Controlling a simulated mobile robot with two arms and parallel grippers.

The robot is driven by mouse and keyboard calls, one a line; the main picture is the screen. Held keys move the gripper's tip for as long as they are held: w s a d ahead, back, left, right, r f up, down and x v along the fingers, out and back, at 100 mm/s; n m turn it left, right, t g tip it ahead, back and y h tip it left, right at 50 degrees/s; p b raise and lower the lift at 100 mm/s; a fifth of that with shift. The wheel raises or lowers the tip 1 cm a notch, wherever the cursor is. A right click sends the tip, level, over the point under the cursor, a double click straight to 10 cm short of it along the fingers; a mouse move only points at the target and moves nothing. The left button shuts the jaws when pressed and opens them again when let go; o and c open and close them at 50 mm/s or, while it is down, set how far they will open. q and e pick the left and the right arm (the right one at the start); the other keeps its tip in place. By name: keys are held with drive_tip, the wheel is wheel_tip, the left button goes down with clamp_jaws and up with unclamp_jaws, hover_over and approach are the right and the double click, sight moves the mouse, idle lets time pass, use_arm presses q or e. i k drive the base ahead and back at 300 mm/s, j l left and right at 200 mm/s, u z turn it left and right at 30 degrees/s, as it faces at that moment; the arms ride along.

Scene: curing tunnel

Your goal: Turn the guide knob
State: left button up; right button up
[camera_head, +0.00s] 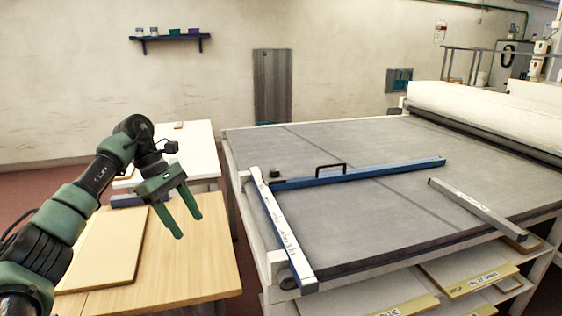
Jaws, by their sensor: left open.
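A small black knob (276,173) stands at the left end of the blue guide bar (365,172), which lies across the grey table top (350,215). A black handle (331,169) rises from the bar. A white rail (283,230) with markings runs along the table's left edge, beside the knob. My left gripper (189,228) is green, open and empty. It hangs with its fingers downward over the wooden side table, left of the rail and apart from the knob. My right gripper is not in view.
A grey metal bar (477,208) lies at the right of the table top. Boards (480,279) sit on shelves below. A wooden side table (195,262) carries a flat board (105,250). A white table (190,140) stands behind. A large white roller (490,113) borders the far right.

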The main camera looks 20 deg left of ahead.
sight(274, 173)
drive_tip(key=i, duration=1.55)
